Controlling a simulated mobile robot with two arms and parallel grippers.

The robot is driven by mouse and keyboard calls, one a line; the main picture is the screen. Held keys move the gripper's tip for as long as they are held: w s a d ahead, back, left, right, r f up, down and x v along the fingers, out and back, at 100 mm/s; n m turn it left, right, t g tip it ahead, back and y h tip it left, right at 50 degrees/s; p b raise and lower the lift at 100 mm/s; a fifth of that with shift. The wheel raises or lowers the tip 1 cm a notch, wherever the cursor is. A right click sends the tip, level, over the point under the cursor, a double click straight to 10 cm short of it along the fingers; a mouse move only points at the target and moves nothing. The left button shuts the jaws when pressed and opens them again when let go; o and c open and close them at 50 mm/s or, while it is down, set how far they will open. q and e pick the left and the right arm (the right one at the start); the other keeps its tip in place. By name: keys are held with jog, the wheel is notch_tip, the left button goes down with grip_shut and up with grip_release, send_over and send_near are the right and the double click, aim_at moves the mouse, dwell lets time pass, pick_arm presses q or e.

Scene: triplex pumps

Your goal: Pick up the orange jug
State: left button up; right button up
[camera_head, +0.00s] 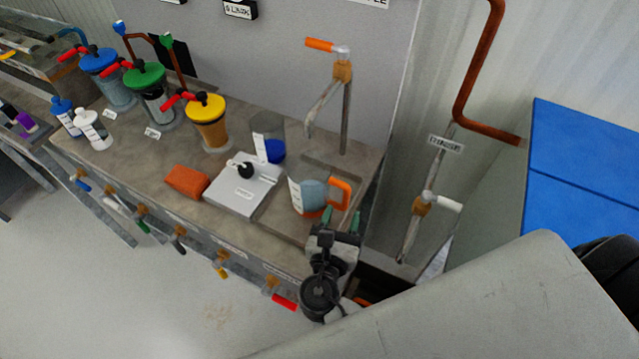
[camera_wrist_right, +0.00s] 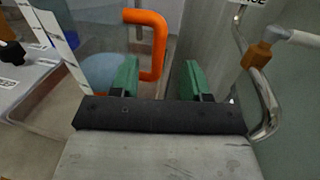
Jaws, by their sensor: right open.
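The orange jug (camera_head: 312,195) stands on the counter near its right front corner, in the head view. It has a clear bluish body, an orange base and an orange handle (camera_head: 346,190) on its right side. In the right wrist view the orange handle (camera_wrist_right: 158,45) rises just ahead of the fingers, a little left of the middle of the gap. My right gripper (camera_head: 341,218) is open, with green fingertips close to the handle; they also show in the right wrist view (camera_wrist_right: 163,80). I cannot tell whether a finger touches the handle. My left gripper is out of view.
A white scale (camera_head: 236,194) with a black knob and an orange block (camera_head: 187,181) lie left of the jug. A tap (camera_head: 342,75) rises behind it. Pump jars (camera_head: 208,120) stand further left. A pipe with a valve (camera_head: 424,200) is at the right.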

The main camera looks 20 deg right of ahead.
aim_at(345, 201)
jog(key=shift+x, duration=0.9)
jog(key=p+x, duration=0.1)
jog(key=x, duration=0.4)
jog(key=shift+w+p, duration=0.15)
jog(key=shift+p, duration=0.25)
jog(key=shift+w+d+f, duration=0.1)
jog(key=shift+w+f, duration=0.05)
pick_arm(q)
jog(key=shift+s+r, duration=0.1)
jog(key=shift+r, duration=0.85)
pick_arm(e)
grip_shut()
